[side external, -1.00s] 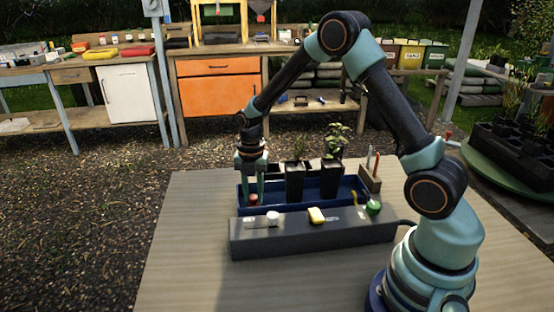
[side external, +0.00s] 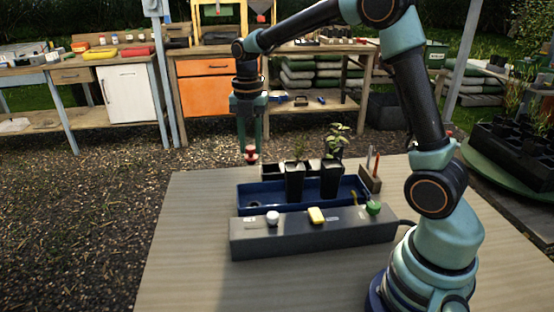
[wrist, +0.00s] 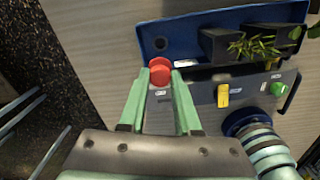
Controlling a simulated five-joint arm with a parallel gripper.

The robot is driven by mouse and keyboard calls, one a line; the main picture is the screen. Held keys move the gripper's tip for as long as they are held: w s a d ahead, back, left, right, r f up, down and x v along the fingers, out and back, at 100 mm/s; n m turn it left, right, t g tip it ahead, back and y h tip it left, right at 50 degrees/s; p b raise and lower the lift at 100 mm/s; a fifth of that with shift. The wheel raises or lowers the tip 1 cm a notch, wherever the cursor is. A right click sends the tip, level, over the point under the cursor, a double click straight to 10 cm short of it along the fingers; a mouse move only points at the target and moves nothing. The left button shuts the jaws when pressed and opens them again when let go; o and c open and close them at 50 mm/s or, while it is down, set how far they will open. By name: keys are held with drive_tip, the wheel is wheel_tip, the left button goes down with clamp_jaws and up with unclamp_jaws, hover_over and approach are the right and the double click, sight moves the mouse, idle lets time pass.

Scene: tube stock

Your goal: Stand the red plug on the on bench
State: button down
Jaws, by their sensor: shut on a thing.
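The red plug (side external: 251,155) is held between the fingertips of my gripper (side external: 250,145), which is shut on it. The plug hangs upright in the air above the left end of the blue tray (side external: 244,200). In the wrist view the red plug (wrist: 160,72) sits between the two green fingertips, in front of the tray's left end. The bench (side external: 190,235) is the pale wooden top under the tray, with bare surface to the left and front.
The blue tray holds two black plant pots (side external: 294,184). A dark grey box (side external: 300,240) with white, yellow and green knobs stands in front of it. A small holder (side external: 370,182) with pens stands at the right. The bench's left side is clear.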

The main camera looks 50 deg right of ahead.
sight(251, 148)
wheel_tip(251, 148, up, 4)
drive_tip(key=shift+r, duration=0.1)
drive_tip(key=shift+s+a+r+m, duration=0.1)
drive_tip(key=shift+a+r+m, duration=0.05)
drive_tip(key=shift+r+m, duration=0.2)
drive_tip(key=s+a+f+m, duration=0.2)
drive_tip(key=s+m, duration=0.3)
drive_tip(key=m, duration=0.6)
drive_tip(key=s+a+f+m, duration=0.3)
drive_tip(key=s+m, duration=0.3)
drive_tip(key=m, duration=0.6)
drive_tip(key=shift+a, duration=0.15)
